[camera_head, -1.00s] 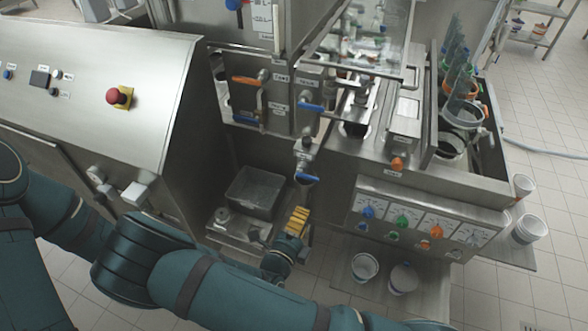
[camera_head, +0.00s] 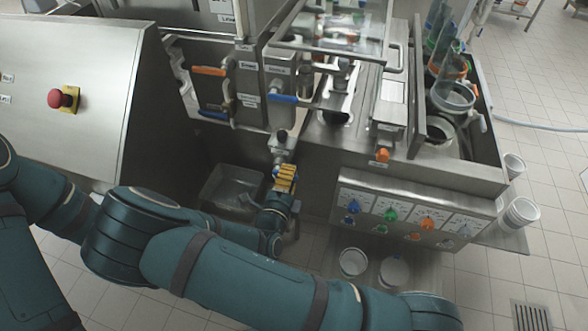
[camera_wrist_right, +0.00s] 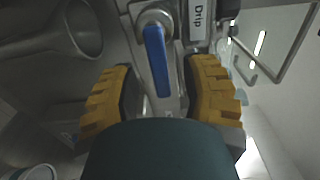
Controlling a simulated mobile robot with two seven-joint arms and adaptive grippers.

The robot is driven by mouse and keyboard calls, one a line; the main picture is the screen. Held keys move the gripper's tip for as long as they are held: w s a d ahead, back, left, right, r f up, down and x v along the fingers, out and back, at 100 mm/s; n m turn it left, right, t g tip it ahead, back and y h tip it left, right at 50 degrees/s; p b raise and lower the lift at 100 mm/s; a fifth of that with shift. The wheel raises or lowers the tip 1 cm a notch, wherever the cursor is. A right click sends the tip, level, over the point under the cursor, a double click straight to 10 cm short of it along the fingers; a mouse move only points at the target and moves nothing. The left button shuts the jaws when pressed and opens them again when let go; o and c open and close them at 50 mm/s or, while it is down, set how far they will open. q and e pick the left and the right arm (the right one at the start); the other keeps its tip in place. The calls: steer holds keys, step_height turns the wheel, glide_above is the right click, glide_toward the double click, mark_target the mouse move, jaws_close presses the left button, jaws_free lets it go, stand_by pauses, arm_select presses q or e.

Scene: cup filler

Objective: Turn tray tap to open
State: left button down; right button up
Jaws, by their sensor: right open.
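The tray tap has a blue lever handle (camera_wrist_right: 157,60) beside a "Drip" label in the right wrist view. My right gripper (camera_wrist_right: 163,80) is open, with one yellow ridged finger on each side of the handle; I cannot tell whether either finger touches it. In the head view the tap's metal valve body (camera_head: 283,146) shows just above my right gripper (camera_head: 286,178), which hides the handle. A grey tray (camera_head: 230,186) stands below the tap, partly behind my arm. My left gripper is not in view.
An orange-handled tap (camera_head: 208,71) and a blue-handled tap (camera_head: 284,98) stick out above. A knob panel (camera_head: 410,216) is at right, with white buckets (camera_head: 353,262) below it. A red emergency button (camera_head: 61,98) sits on the left cabinet.

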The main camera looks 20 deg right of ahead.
steer(key=shift+w+d, duration=0.25)
steer(key=shift+w, duration=0.05)
jaws_close()
